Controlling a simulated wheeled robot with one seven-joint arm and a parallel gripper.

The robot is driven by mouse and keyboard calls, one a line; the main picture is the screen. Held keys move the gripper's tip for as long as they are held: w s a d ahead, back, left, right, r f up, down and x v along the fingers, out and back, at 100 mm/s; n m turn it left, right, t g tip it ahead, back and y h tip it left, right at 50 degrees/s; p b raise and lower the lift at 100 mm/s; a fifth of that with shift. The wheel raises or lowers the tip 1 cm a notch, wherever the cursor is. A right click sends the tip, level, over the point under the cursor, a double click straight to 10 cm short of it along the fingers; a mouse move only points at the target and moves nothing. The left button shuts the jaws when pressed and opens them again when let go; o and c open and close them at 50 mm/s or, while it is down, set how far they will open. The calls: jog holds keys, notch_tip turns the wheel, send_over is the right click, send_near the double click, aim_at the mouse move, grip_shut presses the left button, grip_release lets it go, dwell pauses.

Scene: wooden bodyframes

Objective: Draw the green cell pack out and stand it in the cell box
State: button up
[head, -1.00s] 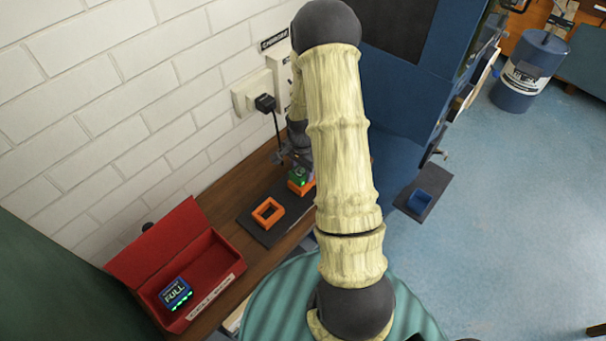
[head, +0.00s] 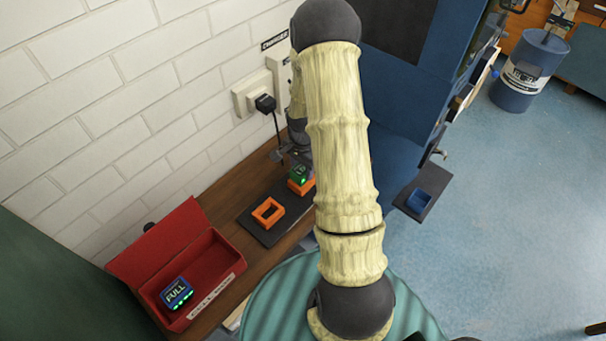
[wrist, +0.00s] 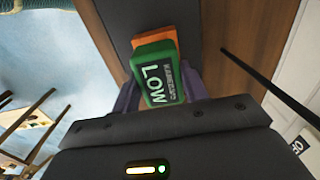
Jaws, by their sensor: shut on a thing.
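The green cell pack (wrist: 158,78) reads LOW in the wrist view. My gripper (wrist: 158,92) is shut on it, a purple finger at each side. An orange holder (wrist: 165,42) shows just beyond the pack. In the head view the green pack (head: 299,172) with a lit green light is at the orange holder (head: 302,187), partly hidden by my arm. I cannot tell whether it is clear of the holder. The red cell box (head: 220,262) has its lid open at the lower left, with a blue pack marked FULL (head: 176,293) in its near left part.
An empty orange holder (head: 267,212) sits left of the occupied one on the dark mat (head: 248,226). A black plug (head: 265,103) with a hanging cord is on the white brick wall close behind. The box's right part is free.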

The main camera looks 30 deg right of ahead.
aim_at(302, 167)
jog(key=shift+r+p, duration=1.05)
jog(key=shift+r, duration=0.6)
jog(key=shift+f, duration=0.1)
